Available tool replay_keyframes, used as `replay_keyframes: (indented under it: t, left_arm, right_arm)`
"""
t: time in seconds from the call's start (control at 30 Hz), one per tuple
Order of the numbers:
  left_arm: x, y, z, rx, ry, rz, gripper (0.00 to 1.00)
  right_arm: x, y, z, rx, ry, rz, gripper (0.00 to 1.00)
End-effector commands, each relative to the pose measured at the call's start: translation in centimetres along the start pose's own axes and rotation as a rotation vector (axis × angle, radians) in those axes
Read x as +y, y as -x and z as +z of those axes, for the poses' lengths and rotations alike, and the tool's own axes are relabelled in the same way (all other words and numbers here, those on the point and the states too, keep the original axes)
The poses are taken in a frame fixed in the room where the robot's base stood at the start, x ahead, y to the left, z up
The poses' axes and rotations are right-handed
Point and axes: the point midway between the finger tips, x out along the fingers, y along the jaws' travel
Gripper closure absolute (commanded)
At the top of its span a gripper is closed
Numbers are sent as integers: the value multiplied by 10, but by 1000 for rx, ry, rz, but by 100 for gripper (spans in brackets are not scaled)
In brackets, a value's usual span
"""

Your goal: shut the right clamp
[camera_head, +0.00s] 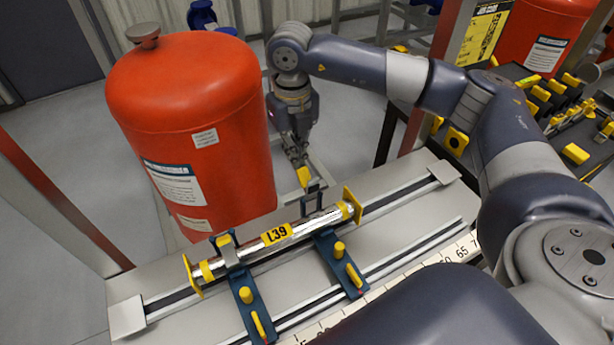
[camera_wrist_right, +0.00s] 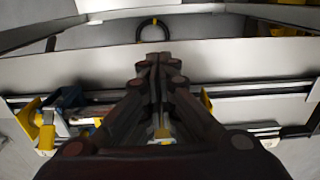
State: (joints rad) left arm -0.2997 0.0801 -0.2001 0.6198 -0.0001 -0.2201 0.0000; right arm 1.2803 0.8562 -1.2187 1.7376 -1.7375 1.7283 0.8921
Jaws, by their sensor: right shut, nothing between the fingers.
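A shiny pipe labelled L39 (camera_head: 300,232) with yellow square end plates lies across two blue clamps on the grey bench. The right clamp (camera_head: 342,268) is under the pipe's right part; its dark hinged arm (camera_head: 313,196) stands up behind the pipe, so it looks open. The left clamp (camera_head: 240,285) has its arm across the pipe. My right gripper (camera_head: 303,178) points down just behind the right clamp's raised arm; contact is unclear. Its fingers are shut and empty, and also show in the right wrist view (camera_wrist_right: 154,60). My left gripper is out of view.
A large red tank (camera_head: 190,120) stands behind the bench, left of my right gripper. The bench has metal rails and a ruler strip (camera_head: 440,258) along its front. A dark rack with yellow-handled tools (camera_head: 560,100) is at the right.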

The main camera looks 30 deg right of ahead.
Motion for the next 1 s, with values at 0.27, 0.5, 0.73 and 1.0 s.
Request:
replay_keyframes:
  t: [0.27, 0.5, 0.73, 1.0]
  left_arm:
    - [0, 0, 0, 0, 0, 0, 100]
    - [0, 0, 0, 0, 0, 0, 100]
    - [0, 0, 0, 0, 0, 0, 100]
    - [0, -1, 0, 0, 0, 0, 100]
  right_arm:
    - [0, 0, 0, 1, 0, 0, 100]
    - [0, 0, -1, 1, 0, 0, 100]
    - [0, -1, -10, 4, 1, -1, 100]
    - [0, -2, -24, 5, 2, -2, 100]
